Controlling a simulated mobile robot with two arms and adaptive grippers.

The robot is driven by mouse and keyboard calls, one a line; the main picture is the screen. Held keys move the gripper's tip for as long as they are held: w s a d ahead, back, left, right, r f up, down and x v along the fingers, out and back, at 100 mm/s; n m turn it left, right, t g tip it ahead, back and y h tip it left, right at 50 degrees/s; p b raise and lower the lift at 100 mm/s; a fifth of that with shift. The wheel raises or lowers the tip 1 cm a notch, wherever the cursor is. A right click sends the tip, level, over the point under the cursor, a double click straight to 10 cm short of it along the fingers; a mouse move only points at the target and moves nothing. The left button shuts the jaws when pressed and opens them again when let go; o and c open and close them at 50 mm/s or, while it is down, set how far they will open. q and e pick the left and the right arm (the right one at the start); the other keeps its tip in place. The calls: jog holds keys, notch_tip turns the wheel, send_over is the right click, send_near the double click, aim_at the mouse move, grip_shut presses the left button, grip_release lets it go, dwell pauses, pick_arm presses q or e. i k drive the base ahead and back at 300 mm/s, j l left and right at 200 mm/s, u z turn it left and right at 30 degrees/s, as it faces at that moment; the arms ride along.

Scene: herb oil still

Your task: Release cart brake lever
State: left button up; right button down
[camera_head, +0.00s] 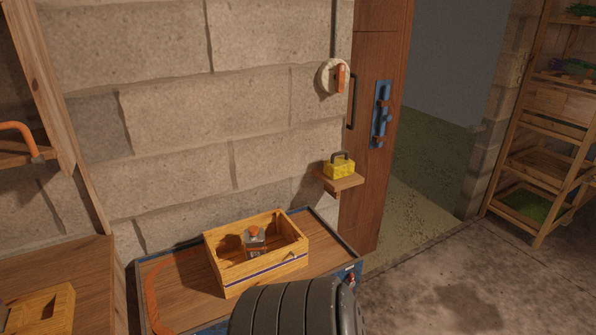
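The cart (180,268) has a wooden deck with a dark blue edge and stands against the stone wall at the bottom centre. A small red and pale part (351,281) shows at its front right corner; I cannot tell for sure whether this is the brake lever or how it is set. A dark ribbed rounded shape, likely part of my arm, covers the cart's front edge beside it. An orange curved bar (151,292) runs along the cart's left side. Neither of my grippers can be made out.
A wooden crate (270,272) on the cart holds a grey device with an orange top (255,236). A yellow block with a dark handle (339,168) sits on a small wall shelf. A wooden door (366,70) with a blue bolt (381,115) opens at right. The floor right of the cart is clear.

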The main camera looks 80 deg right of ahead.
aim_at(349, 282)
jog(key=z, duration=3.15)
